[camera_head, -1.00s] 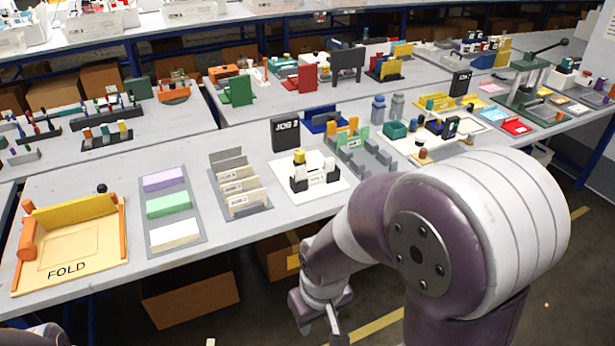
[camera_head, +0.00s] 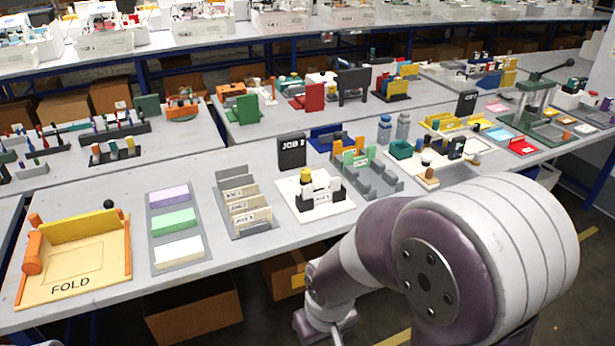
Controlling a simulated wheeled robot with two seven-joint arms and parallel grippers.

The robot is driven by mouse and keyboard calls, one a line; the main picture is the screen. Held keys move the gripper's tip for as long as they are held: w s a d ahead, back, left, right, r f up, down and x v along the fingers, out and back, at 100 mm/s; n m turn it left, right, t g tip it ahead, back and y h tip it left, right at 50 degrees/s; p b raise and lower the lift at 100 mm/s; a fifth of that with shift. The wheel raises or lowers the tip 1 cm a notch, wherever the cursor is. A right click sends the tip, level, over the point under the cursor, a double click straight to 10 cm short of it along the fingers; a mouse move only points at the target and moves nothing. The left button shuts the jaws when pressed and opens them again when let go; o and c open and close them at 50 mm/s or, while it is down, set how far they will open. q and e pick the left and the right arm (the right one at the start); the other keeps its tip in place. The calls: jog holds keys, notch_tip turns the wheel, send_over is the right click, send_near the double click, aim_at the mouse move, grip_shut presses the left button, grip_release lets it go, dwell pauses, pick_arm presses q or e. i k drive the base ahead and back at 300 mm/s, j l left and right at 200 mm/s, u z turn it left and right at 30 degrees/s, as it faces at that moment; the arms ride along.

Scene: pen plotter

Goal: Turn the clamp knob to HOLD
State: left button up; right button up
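I cannot make out a clamp knob or a HOLD mark at this size. A white plate (camera_head: 340,209) with black and white blocks and a small yellow-topped part (camera_head: 306,176) stands near the front edge of the bench; whether it carries the knob is unclear. My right arm comes in from the lower right, bent below the bench edge. Its wrist end, with the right gripper (camera_head: 335,337), is cut off by the bottom edge of the view, apart from everything on the bench. My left gripper is not in view.
The front bench (camera_head: 110,199) holds a yellow FOLD board (camera_head: 112,262), a grey tray (camera_head: 193,252) of coloured blocks, a card rack (camera_head: 262,227), a black JOB sign (camera_head: 291,151) and a green lever press (camera_head: 537,98). Cardboard boxes (camera_head: 195,308) sit below.

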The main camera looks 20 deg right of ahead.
aim_at(306, 173)
jog(key=i+l+u, duration=0.1)
jog(key=i+l, duration=0.25)
jog(key=i+l+u, duration=0.15)
jog(key=i+l, duration=0.2)
jog(key=i+l+u, duration=0.1)
jog(key=i+l, duration=0.25)
jog(key=l, duration=0.25)
jog(key=i+l+u, duration=0.1)
jog(key=i+l, duration=0.2)
jog(key=l, duration=0.15)
